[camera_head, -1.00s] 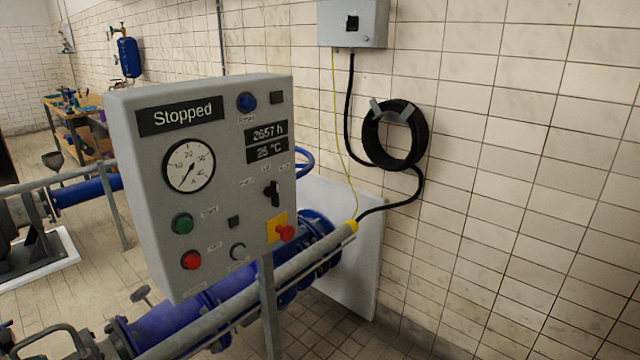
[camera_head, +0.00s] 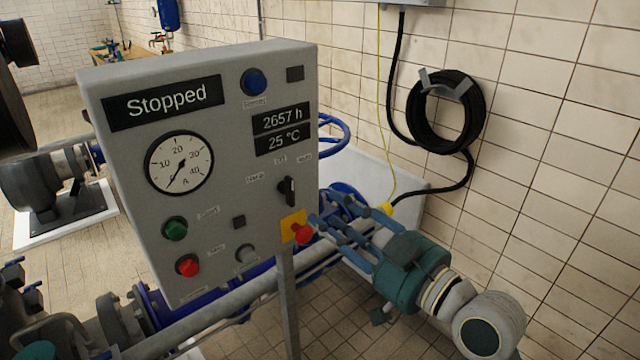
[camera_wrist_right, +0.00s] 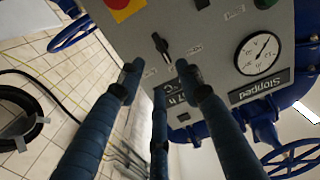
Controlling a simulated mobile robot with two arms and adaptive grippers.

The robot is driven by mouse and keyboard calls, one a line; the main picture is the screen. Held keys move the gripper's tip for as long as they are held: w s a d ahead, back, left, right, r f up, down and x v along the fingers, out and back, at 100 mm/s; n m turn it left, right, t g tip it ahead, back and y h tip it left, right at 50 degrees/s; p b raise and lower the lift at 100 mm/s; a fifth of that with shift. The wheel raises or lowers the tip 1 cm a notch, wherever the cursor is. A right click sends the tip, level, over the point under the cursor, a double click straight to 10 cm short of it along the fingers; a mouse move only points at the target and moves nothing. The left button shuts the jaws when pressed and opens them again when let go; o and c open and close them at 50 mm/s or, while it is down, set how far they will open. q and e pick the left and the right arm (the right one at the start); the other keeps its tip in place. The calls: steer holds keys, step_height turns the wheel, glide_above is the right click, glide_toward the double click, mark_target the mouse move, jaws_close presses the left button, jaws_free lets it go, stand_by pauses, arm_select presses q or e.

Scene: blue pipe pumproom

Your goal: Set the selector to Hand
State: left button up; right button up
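The selector is a black knob (camera_head: 288,190) on the right part of the grey control panel (camera_head: 120,215). Its bar stands about upright, towards the middle of three small labels. The labels are barely legible; the left one seems to read Hand. My right gripper (camera_head: 325,228) is by the panel's lower right edge, below and right of the knob, near the red emergency stop (camera_head: 302,233). In the right wrist view, the knob (camera_wrist_right: 160,45) shows upside down just beyond the spread fingers (camera_wrist_right: 159,78). They are open, empty and apart from it. My left gripper is not seen.
The display (camera_head: 165,101) reads Stopped. A gauge (camera_head: 179,162), green button (camera_head: 175,229), red button (camera_head: 188,265) and blue lamp (camera_head: 253,82) share the panel. A grey rail (camera_head: 225,325) runs below. A hose coil (camera_head: 447,112) hangs on the tiled wall at right.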

mark_target(294, 190)
steer(key=shift+a+p+x, duration=0.2)
steer(key=shift+p+x, duration=1.35)
steer(key=shift+x, duration=3.65)
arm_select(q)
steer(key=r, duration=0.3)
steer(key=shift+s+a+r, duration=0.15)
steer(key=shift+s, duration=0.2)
arm_select(e)
steer(key=shift+s, duration=0.15)
jaws_close()
